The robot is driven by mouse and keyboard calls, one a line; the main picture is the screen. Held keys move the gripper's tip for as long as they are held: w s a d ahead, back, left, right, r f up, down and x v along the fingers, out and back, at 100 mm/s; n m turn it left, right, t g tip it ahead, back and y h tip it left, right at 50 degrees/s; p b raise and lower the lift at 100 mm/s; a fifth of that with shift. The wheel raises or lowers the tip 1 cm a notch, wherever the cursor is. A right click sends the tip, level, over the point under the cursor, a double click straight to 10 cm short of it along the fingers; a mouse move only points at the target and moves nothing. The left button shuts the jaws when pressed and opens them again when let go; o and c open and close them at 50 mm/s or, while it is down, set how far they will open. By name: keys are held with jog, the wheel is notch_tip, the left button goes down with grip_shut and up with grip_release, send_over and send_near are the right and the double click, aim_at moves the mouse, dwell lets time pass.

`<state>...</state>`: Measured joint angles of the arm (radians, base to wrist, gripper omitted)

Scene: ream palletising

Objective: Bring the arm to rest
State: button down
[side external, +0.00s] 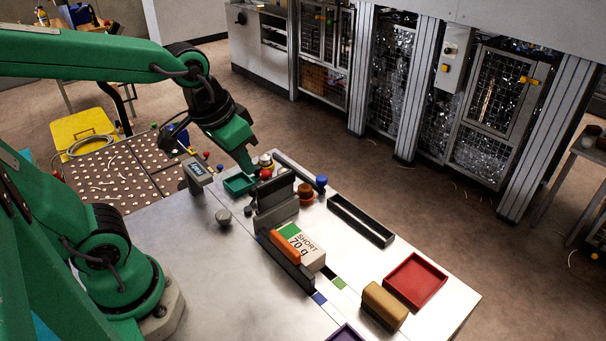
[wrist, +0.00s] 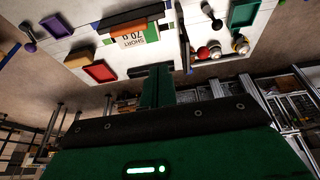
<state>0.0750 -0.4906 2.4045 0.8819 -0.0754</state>
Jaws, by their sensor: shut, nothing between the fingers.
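My gripper (side external: 252,168) hangs from my green arm above the far left part of the metal table (side external: 180,250), near the small green tray (side external: 239,184). Its fingers are shut with nothing between them. In the wrist view my gripper (wrist: 154,70) points toward the table, and its fingers look closed together. A white ream (side external: 302,247) marked "SHORT 70 g" with a green patch lies at mid-table, away from my gripper. The ream also shows in the wrist view (wrist: 138,39).
A grey scale-like device (side external: 198,172), a dark upright stand (side external: 275,205), a long black tray (side external: 360,220), a red tray (side external: 414,280) and a tan block (side external: 384,306) stand on the table. Several small knobs surround the green tray. The table's near left is mostly clear.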

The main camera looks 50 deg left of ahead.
jog(key=shift+t, duration=0.8)
jog(key=s, duration=0.1)
jog(key=s+a+r, duration=0.2)
jog(key=s, duration=0.1)
